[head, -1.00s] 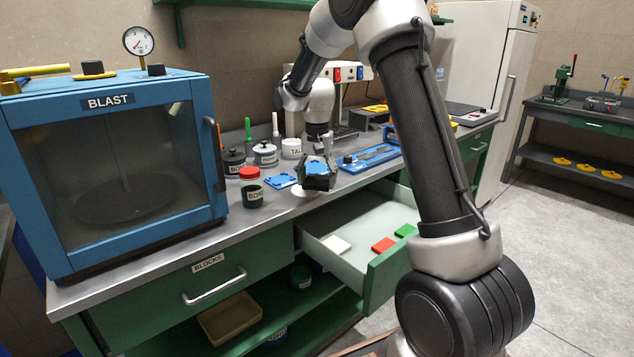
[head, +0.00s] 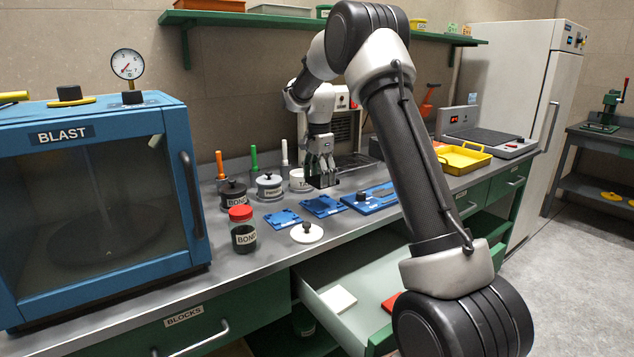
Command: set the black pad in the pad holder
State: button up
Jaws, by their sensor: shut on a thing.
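My gripper (head: 320,160) points down above the bench and is shut on a black pad (head: 322,181). The pad hangs just behind the middle blue fixture (head: 322,206); its height above the bench is hard to tell. Another blue fixture (head: 283,218) lies to the left, and a longer blue tray (head: 368,199) lies to the right, partly hidden by my arm. I cannot tell which of these blue pieces is the pad holder.
A white disc with a black knob (head: 307,233) lies in front. A red-lidded jar (head: 242,229), lidded pots (head: 270,187) and the blue blast cabinet (head: 95,190) stand left. An open drawer (head: 366,285) juts out below, holding a white block (head: 338,299). A yellow tray (head: 464,158) lies right.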

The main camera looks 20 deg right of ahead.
aim_at(319, 205)
jog(key=shift+w+d+f, duration=0.1)
jog(key=shift+w+f, duration=0.05)
jog(key=shift+w, duration=0.1)
jog(key=shift+f, duration=3.25)
jog(key=shift+f, duration=0.4)
jog(key=o, duration=1.2)
jog(key=shift+c, duration=0.2)
jog(key=shift+r, duration=0.1)
jog(key=shift+r, duration=3.45)
